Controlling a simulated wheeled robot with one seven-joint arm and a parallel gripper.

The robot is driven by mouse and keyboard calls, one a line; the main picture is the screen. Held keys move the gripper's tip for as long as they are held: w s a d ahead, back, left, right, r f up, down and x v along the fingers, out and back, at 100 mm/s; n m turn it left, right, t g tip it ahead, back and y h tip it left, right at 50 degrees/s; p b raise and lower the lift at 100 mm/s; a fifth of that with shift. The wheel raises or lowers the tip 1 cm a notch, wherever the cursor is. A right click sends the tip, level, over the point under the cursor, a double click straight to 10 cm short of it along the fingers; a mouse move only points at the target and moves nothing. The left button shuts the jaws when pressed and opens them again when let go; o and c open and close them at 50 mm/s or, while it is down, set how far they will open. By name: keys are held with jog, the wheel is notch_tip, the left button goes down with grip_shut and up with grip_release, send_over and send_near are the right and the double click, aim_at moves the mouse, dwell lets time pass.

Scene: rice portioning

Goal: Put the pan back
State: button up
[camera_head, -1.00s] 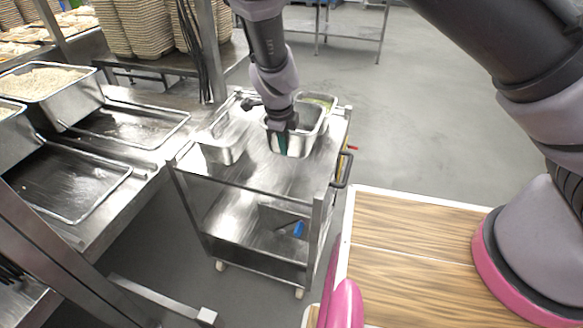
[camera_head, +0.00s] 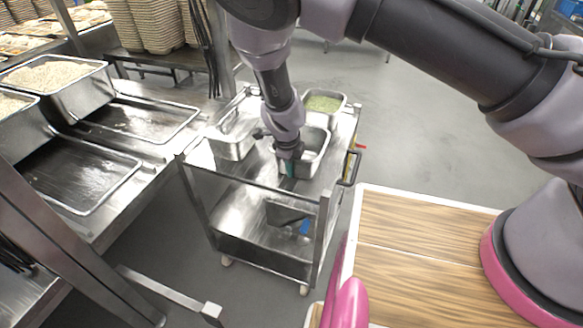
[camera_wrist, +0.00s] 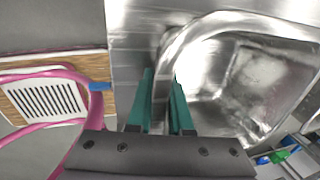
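The pan (camera_head: 316,160) is an empty, shiny steel container on the upper shelf of the metal cart (camera_head: 268,177). My gripper (camera_head: 289,170) is at its near wall, pointing down. In the wrist view, the teal fingers of my gripper (camera_wrist: 164,78) stand close together astride the pan's rim, and the pan (camera_wrist: 240,75) opens to their right. The fingers look shut on the wall, though the contact itself is partly hidden. The pan looks upright and low at the shelf; whether its base touches is hidden.
A steel container with green food (camera_head: 324,103) stands right behind the pan. Another steel container (camera_head: 232,135) is to its left. The cart's handle (camera_head: 350,168) is at the right. A counter with trays (camera_head: 75,175) is at the left; the floor beyond the cart is clear.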

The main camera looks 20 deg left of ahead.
jog(key=o, duration=0.4)
jog(key=shift+f, duration=0.1)
jog(key=v, duration=1.2)
